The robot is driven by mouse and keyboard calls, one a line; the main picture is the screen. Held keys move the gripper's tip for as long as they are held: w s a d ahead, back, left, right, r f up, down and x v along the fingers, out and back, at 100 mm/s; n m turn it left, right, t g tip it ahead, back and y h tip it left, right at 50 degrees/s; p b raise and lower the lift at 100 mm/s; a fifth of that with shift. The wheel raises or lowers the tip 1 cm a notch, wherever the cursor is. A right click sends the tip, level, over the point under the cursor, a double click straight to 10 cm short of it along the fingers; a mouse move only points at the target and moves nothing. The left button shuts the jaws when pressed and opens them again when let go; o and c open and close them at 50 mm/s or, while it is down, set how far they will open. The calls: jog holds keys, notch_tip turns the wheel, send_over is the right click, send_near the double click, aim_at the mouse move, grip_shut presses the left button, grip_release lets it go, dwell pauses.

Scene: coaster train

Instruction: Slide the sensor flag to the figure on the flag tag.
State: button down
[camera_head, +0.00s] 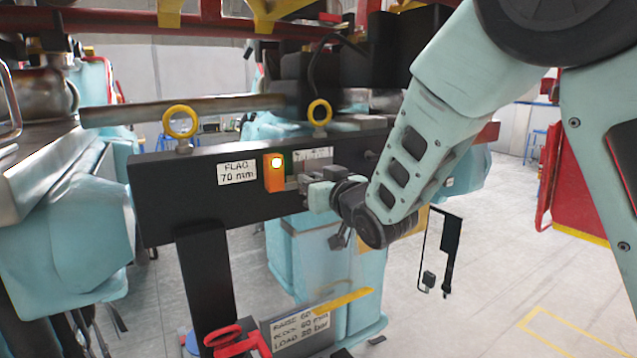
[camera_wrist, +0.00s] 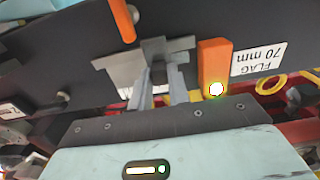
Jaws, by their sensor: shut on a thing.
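The flag tag (camera_head: 238,172) on the dark beam reads "FLAG 70 mm"; it appears upside down in the wrist view (camera_wrist: 259,60). The sensor flag is a grey metal plate (camera_wrist: 122,66) on the beam face. My gripper (camera_wrist: 160,88) is shut on the flag's small dark grip, partly hidden between the fingers. In the head view my gripper (camera_head: 308,187) reaches the beam from the right and hides most of the flag. An orange sensor block (camera_head: 274,172) with a lit lamp stands between tag and gripper. A pale scale strip (camera_head: 313,154) is partly visible; its figures are unreadable.
Two yellow eyebolts (camera_head: 180,122) stand on top of the dark beam (camera_head: 160,200). An orange rod (camera_wrist: 122,20) sticks out near the flag in the wrist view. Below are a red clamp (camera_head: 237,338) and another lettered plate (camera_head: 300,327). Floor at the right is open.

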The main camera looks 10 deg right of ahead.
jog(key=c, duration=1.3)
grip_release()
jog(key=shift+b+v, duration=5.3)
jog(key=shift+v, duration=3.45)
